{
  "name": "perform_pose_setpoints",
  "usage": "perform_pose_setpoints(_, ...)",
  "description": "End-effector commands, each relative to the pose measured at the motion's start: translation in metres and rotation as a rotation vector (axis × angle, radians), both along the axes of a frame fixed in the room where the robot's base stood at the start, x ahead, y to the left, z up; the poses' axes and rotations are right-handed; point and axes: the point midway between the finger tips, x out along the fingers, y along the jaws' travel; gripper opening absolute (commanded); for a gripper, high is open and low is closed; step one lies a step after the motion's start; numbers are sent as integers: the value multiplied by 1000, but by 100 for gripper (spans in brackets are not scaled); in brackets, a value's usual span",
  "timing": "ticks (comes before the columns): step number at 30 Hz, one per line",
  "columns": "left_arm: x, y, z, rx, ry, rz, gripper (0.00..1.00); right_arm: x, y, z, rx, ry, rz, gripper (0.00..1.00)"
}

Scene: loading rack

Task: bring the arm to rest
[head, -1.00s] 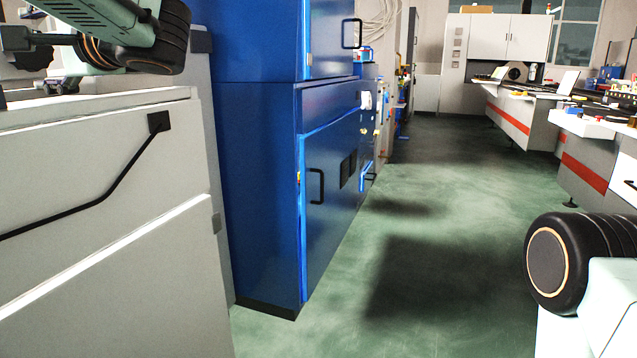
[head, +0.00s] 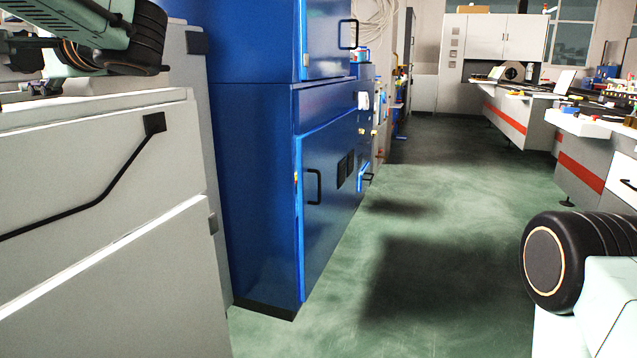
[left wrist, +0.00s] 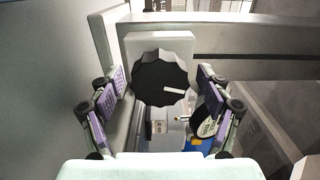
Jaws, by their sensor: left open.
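My left arm comes in at the upper left of the head view, above a pale grey cabinet. Its left gripper (head: 38,88) shows only in part there, cut by the frame edge. In the left wrist view my left gripper (left wrist: 155,88) is open, its two fingers wide apart with nothing held between them. Beyond the fingers is a black round part with a scalloped rim (left wrist: 160,72) on a light block; I cannot tell how far off it is. My right gripper is not in view; only a dark joint of my right arm shows at the lower right.
The pale grey cabinet (head: 110,250) fills the left side, close under my left arm. A tall blue cabinet (head: 255,190) stands beside it. The green floor (head: 440,240) is open down the middle. Grey benches with a red stripe (head: 585,170) stand at the right.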

Motion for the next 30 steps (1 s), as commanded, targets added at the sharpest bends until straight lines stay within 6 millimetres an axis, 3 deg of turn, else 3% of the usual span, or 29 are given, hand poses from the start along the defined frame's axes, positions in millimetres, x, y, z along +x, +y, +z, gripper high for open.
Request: perform_pose_setpoints(30, 0, -2, 3, 139, 480, 0, 77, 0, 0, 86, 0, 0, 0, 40)
